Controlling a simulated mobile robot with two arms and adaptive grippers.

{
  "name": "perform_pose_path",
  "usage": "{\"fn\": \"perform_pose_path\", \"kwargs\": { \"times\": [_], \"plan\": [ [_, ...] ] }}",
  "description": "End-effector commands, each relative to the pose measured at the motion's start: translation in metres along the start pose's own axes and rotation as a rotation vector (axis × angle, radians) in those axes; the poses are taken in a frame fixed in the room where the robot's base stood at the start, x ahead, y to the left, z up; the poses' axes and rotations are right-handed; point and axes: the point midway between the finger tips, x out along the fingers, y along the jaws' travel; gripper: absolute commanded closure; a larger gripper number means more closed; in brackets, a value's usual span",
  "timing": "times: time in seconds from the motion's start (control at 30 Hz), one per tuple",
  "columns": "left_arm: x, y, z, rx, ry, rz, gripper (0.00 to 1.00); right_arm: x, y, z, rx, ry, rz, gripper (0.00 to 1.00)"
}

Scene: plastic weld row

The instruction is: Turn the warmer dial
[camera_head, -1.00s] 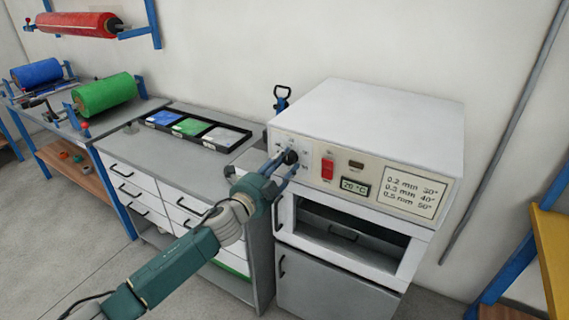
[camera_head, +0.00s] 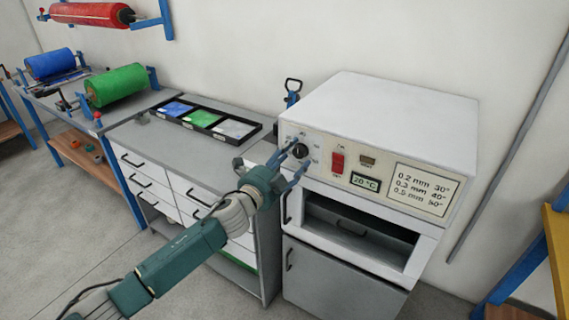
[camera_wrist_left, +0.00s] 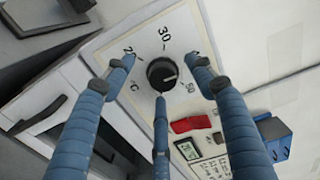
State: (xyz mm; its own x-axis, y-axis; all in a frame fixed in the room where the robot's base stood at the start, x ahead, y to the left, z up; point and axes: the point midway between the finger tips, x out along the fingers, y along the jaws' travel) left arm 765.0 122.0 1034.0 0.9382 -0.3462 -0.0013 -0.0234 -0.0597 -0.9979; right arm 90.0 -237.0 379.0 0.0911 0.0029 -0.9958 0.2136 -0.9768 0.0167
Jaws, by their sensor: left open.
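The warmer dial (camera_head: 300,151) is a round black knob on the front panel of the white warmer (camera_head: 390,110). It also shows in the left wrist view (camera_wrist_left: 162,74), with 20, 30 and 50 printed around it and a light mark on its face. My left gripper (camera_head: 297,159) is open, its blue fingers (camera_wrist_left: 162,66) on either side of the knob with gaps visible. I cannot tell whether any finger part touches the knob. The panel has a red switch (camera_head: 337,161) and a display (camera_head: 365,182) reading 20 °C. My right gripper is not in view.
A label (camera_head: 420,189) lists 0.2 mm 30°, 0.3 mm 40° and 0.5 mm 50°. An open compartment (camera_head: 360,228) lies below the panel. A black tray (camera_head: 257,127) with blue, green and clear sheets sits on the grey bench left of the warmer.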

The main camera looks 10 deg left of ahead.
Motion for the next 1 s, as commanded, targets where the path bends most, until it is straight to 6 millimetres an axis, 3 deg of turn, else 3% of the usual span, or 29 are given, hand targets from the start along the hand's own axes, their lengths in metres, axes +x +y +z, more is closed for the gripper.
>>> {"fn": "perform_pose_path", "kwargs": {
  "times": [0.17, 0.53, 0.7, 1.0],
  "plan": [
    [-0.025, 0.002, 0.001, 0.001, 0.0, 0.003, 0.45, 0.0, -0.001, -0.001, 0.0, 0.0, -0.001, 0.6],
    [-0.1, 0.003, 0.004, -0.001, -0.004, 0.005, 0.45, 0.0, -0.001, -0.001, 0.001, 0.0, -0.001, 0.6],
    [-0.115, 0.003, 0.005, -0.001, -0.006, 0.004, 0.45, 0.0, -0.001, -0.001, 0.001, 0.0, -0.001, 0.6],
    [-0.118, 0.001, 0.005, 0.0, -0.006, 0.002, 0.45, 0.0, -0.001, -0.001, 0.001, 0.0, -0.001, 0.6]
  ]
}}
